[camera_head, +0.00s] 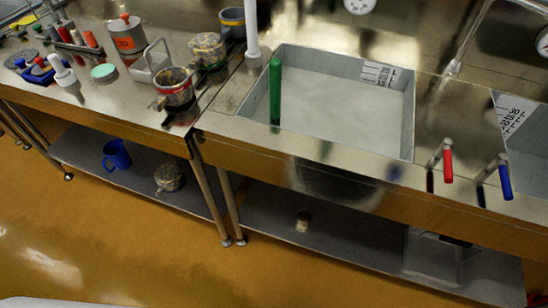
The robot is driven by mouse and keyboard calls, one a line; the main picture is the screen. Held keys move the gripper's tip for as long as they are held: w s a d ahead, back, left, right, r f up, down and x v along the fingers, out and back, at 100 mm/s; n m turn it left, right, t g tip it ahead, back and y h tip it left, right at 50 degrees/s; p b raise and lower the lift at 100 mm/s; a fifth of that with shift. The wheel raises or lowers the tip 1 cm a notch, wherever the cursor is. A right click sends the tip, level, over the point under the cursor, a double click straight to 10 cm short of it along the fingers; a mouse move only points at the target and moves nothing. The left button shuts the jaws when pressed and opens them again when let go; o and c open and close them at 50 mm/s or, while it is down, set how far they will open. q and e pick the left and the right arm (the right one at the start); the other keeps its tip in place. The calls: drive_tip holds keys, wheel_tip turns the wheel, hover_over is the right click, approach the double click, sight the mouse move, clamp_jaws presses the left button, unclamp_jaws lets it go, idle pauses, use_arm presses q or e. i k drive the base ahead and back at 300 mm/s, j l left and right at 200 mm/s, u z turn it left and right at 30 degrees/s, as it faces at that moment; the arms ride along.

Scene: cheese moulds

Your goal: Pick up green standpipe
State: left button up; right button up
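The green standpipe (275,92) stands upright at the left side of the square metal sink basin (330,146). It is a plain green tube, and its top reaches above the basin's rim. Nothing is touching it from above. Neither of my grippers is in this view, so I cannot see whether they are open or shut.
A white vertical pipe (252,35) stands behind the basin. Red (448,165) and blue (505,180) tap handles are at right. The orange floor in front is clear.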

sight(275, 64)
drive_tip(key=i+l+u, duration=0.45)
drive_tip(key=i+l, duration=0.15)
drive_tip(key=k+l, duration=0.15)
drive_tip(key=l, duration=0.15)
drive_tip(key=k+l+z, duration=0.1)
drive_tip(key=l, duration=0.25)
drive_tip(key=k+l, duration=0.25)
drive_tip(key=k+l+z, duration=0.1)
drive_tip(key=l, duration=0.25)
drive_tip(key=k+l, duration=0.2)
drive_tip(key=l, duration=0.15)
drive_tip(key=i+j, duration=0.15)
drive_tip(key=i, duration=0.3)
